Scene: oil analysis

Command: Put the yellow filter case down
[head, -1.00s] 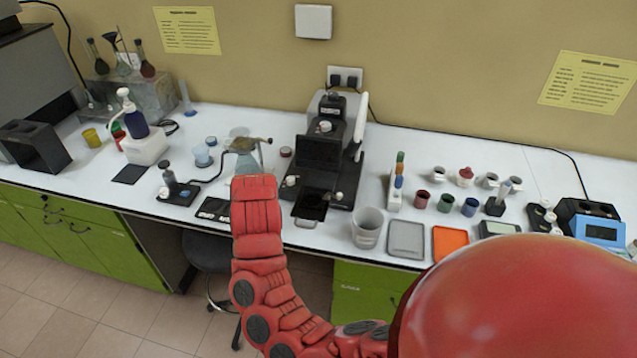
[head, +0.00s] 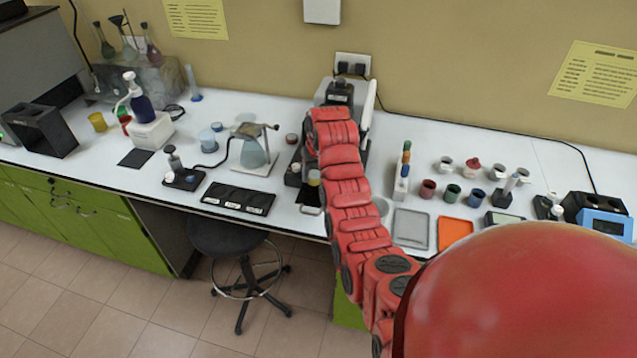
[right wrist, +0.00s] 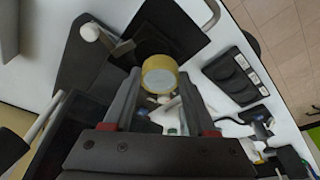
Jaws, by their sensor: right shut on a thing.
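The yellow filter case (right wrist: 158,78) is a short yellow ring with a pale round face. In the right wrist view it sits between the fingertips of my right gripper (right wrist: 156,92), which is shut on it. I cannot tell whether the case touches anything below. My left gripper is not in view.
A black three-slot tray (head: 238,198) lies left of the gripper near the front edge. A grey tray (head: 411,229), an orange tray (head: 455,232) and several small jars stand to the right.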

